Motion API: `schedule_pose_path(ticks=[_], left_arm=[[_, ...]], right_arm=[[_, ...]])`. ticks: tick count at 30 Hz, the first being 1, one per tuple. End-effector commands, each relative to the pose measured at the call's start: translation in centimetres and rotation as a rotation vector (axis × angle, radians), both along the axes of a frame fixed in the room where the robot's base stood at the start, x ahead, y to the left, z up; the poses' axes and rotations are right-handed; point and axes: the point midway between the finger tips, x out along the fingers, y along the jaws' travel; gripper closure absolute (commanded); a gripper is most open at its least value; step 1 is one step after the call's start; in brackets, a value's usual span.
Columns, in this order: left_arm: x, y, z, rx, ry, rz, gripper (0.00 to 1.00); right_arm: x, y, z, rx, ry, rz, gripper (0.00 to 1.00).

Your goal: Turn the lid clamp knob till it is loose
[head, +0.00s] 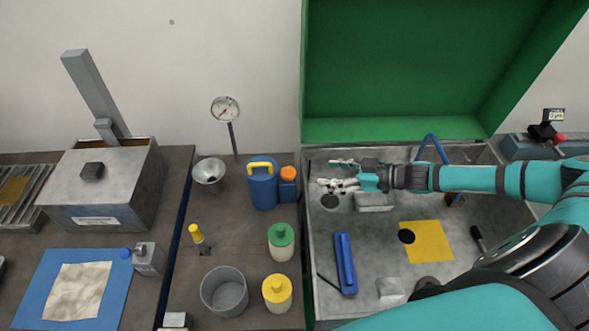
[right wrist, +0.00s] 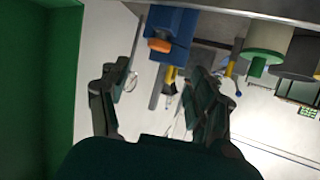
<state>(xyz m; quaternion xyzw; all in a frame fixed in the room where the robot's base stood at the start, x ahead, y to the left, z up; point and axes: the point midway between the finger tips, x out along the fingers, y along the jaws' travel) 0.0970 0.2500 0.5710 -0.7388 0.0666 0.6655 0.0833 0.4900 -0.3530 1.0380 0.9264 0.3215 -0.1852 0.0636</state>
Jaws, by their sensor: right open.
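A grey metal box (head: 110,195) with a lid stands at the left, with a dark knob (head: 93,170) on top. A blue round knob (head: 126,253) sits on the side of a small grey block (head: 149,260) in front of that box. I cannot tell which of these is the lid clamp knob. My right gripper (head: 328,173) is open and empty over the left back part of the metal basin, pointing left, far from both knobs. Its spread fingers also show in the right wrist view (right wrist: 158,95), with nothing between them. My left gripper is not in view.
The basin (head: 322,265) holds a blue tool (head: 345,262) and a yellow pad (head: 427,242) under a raised green lid (head: 420,70). Left of it stand a blue can (head: 263,185), a green-lidded jar (head: 281,243), a yellow-lidded jar (head: 277,293) and a grey pot (head: 225,292).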

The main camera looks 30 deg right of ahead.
Motion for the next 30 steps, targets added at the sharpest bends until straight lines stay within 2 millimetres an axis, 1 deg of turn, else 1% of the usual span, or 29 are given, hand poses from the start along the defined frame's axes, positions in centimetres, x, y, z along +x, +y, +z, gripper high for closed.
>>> schedule_pose_path(ticks=[1, 4, 10, 15, 21, 30], left_arm=[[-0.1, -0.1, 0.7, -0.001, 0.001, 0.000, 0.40], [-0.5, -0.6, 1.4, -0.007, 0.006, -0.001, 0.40], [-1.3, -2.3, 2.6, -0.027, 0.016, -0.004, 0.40], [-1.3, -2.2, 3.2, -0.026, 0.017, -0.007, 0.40], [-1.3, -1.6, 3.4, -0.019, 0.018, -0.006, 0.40], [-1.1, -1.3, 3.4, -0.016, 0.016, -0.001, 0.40]], right_arm=[[1.1, 0.9, 0.2, 0.004, -0.008, 0.002, 0.37], [2.7, 2.1, -0.6, 0.004, -0.006, 0.001, 0.37], [5.8, 4.6, -2.4, 0.003, -0.004, 0.001, 0.37], [7.7, 6.1, -3.7, 0.002, -0.001, 0.001, 0.37], [8.7, 6.9, -4.4, -0.001, -0.002, 0.002, 0.37], [8.8, 7.0, -4.6, -0.001, -0.001, 0.002, 0.37]])
